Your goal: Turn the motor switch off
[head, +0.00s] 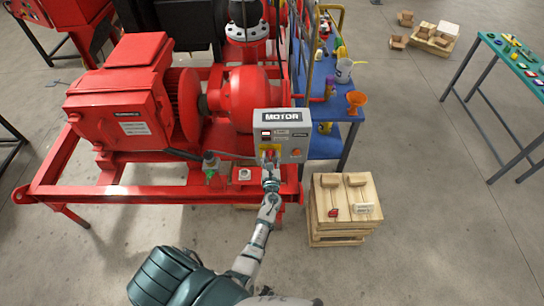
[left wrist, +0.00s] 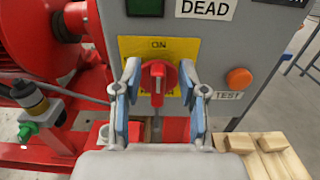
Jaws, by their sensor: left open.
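The motor switch is a red rotary knob on a yellow plate, seen in the left wrist view (left wrist: 158,76) and small in the head view (head: 270,151). Its grip bar stands upright, with its pale mark in line with the word ON above it. The lettering below the knob is mostly hidden. The grey control box (head: 283,122) labelled MOTOR carries it. My left gripper (left wrist: 159,92) is open, with one blue-padded finger on each side of the knob and a visible gap to it. My right gripper is not in view.
An orange button (left wrist: 239,78) above a TEST label sits right of the switch. A red motor and pump skid (head: 120,95) stands at the left. A wooden crate (head: 343,205) stands on the floor at right.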

